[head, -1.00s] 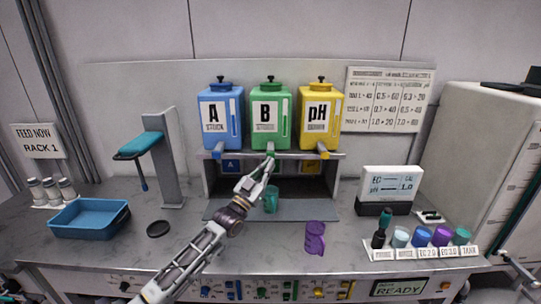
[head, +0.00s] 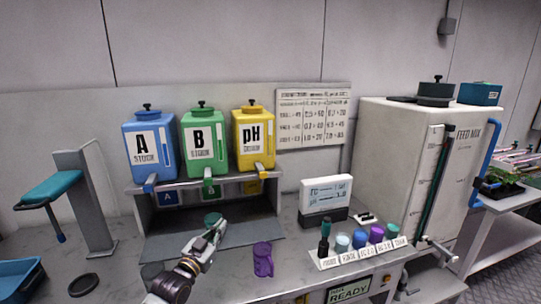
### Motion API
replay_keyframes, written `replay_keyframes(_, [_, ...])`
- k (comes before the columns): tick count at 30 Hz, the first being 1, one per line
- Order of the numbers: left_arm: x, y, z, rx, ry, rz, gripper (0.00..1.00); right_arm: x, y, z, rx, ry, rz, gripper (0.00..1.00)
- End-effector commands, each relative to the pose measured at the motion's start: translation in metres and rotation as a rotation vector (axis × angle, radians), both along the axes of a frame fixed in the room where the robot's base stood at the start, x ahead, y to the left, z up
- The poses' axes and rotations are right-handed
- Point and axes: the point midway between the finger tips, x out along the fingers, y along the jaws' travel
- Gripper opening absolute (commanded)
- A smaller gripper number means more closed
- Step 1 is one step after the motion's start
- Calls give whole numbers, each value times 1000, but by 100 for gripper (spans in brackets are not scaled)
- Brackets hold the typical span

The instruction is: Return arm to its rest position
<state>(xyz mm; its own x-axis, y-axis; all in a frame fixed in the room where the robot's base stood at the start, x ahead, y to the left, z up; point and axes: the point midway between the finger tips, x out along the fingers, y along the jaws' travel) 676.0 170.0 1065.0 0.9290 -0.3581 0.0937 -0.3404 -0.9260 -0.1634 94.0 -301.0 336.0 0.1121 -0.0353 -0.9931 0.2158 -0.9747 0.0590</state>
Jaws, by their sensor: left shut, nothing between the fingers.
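My left arm comes in from the bottom of the head view. Its gripper (head: 216,232) is shut and empty, low over the counter in front of the dispenser shelf. A teal cup (head: 212,219) is right behind the gripper in the picture and partly hidden by it. The green B stock tank (head: 203,150) stands on the shelf between the blue A tank (head: 150,152) and the yellow pH tank (head: 253,145). A purple cup (head: 263,262) stands on the counter to the right of the gripper. My right gripper does not show.
A meter with a screen (head: 325,194) and a labelled row of small colored cups (head: 359,240) stand to the right. The large feed mix tank (head: 395,150) is beyond them. A teal-topped stand (head: 85,205), a black disc (head: 83,280) and a blue tray (head: 20,278) are at left.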

Motion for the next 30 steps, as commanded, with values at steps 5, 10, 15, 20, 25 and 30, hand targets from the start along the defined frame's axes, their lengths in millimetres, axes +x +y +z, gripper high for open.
replay_keyframes(5, [-26,-8,-39,32,151,9,0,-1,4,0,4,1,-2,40])
replay_keyframes(10, [-53,-12,-72,64,295,23,0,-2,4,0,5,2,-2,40])
replay_keyframes(15, [-85,-10,-103,94,440,43,0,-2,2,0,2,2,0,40])
replay_keyframes(20, [-119,-7,-130,122,577,68,0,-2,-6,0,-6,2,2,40])
replay_keyframes(25, [-157,1,-154,150,723,101,0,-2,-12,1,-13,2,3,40])
replay_keyframes(30, [-200,12,-174,177,872,139,0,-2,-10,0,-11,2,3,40])
